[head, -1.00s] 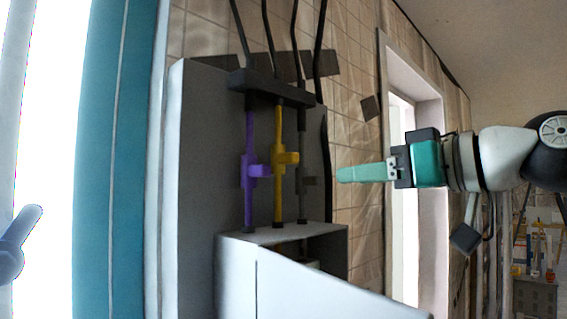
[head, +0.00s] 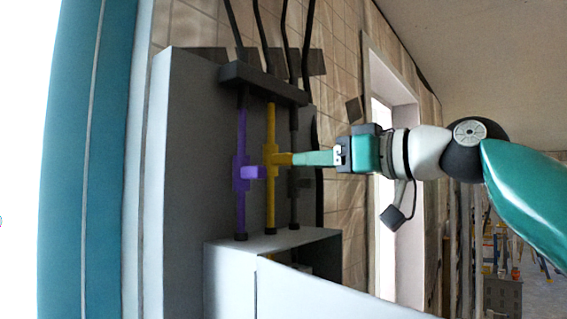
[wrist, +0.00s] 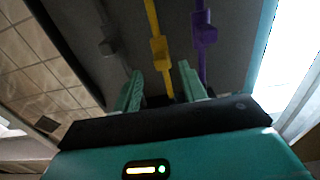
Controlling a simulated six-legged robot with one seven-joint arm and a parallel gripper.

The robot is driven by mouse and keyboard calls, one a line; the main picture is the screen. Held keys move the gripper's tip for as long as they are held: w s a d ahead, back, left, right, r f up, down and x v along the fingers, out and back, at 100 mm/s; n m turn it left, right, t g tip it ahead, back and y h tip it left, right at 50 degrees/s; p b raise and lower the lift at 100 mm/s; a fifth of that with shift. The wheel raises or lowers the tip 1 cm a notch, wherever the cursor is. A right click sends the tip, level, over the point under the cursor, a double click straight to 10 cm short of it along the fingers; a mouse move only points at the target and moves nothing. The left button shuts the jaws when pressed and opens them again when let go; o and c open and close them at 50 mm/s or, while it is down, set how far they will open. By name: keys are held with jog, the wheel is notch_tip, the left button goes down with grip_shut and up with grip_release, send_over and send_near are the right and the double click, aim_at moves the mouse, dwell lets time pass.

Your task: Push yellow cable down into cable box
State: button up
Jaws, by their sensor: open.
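The yellow cable (head: 270,195) stands upright between a dark top bar (head: 262,84) and the pale cable box (head: 270,243) below. Its side handle (head: 283,159) points toward my gripper (head: 297,158). My gripper comes in level from the right, its tips at the handle. In the wrist view the yellow cable (wrist: 153,22) runs down between the spread fingers (wrist: 160,82), one on each side. The fingers are open; I cannot tell whether either touches the handle. The lower end of the cable meets the box top.
A purple cable (head: 241,200) stands left of the yellow one, and a dark grey cable (head: 293,205) stands right, partly behind my fingers. A grey back panel (head: 190,180) lies behind them. A white sloping panel (head: 330,295) is in front below. A doorway (head: 385,220) is at the right.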

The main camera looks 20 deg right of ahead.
aim_at(286, 162)
jog(key=x, duration=0.7)
jog(key=shift+s, duration=0.2)
jog(key=shift+c, duration=0.2)
